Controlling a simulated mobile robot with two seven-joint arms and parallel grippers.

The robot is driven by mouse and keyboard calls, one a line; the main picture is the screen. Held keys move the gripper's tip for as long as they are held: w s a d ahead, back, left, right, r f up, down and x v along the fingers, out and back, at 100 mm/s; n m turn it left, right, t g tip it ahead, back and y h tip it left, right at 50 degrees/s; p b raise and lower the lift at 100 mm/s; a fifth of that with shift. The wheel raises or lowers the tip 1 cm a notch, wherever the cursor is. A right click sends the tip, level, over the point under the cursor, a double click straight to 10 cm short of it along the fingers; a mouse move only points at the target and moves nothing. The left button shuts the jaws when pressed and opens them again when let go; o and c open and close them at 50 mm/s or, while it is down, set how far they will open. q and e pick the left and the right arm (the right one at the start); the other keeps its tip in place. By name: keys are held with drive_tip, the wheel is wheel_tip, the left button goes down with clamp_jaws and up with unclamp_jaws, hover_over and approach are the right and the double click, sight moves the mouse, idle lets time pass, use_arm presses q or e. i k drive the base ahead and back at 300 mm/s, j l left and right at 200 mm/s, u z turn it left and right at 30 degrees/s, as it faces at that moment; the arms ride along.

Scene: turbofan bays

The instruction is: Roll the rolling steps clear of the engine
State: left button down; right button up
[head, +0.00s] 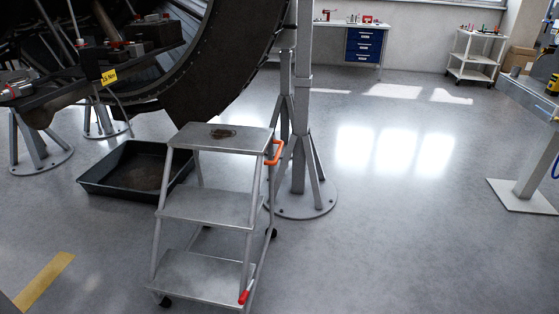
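The rolling steps (208,205) stand upright on the grey floor, left of the middle of the head view. They are grey metal with three treads, and the top tread has a dark stain. An orange handle (274,152) is on the right side near the top, and a red lever (244,297) is low at the front right. Small dark castors show at the bottom. The engine (215,60) hangs at the upper left, its curved dark cowl behind and above the steps. Neither of my grippers is in view.
A black drip tray (105,176) lies close behind and left of the steps. A stand with a round base (311,203) rises just behind their right side. Another stand (36,150) is at the far left. Open floor spreads to the right, up to a post on a plate (519,199).

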sight(208, 281)
drive_tip(key=k+u, duration=0.2)
drive_tip(key=u, duration=0.3)
drive_tip(key=k+j+u, duration=0.1)
drive_tip(key=u, duration=0.35)
drive_tip(key=l+u, duration=0.2)
drive_tip(key=u, duration=0.2)
drive_tip(key=i+l+u, duration=0.1)
drive_tip(key=u, duration=0.3)
drive_tip(key=i+l, duration=0.1)
drive_tip(key=l, duration=0.4)
drive_tip(key=i+l, duration=0.1)
drive_tip(key=l, duration=0.45)
drive_tip(key=i+l, duration=0.1)
drive_tip(key=l, duration=0.4)
drive_tip(key=i+l, duration=0.1)
drive_tip(key=l, duration=0.4)
drive_tip(key=i+l, duration=0.1)
drive_tip(key=l, duration=0.45)
drive_tip(key=i+l, duration=0.1)
drive_tip(key=l, duration=0.4)
drive_tip(key=i+l, duration=0.15)
drive_tip(key=l, duration=0.4)
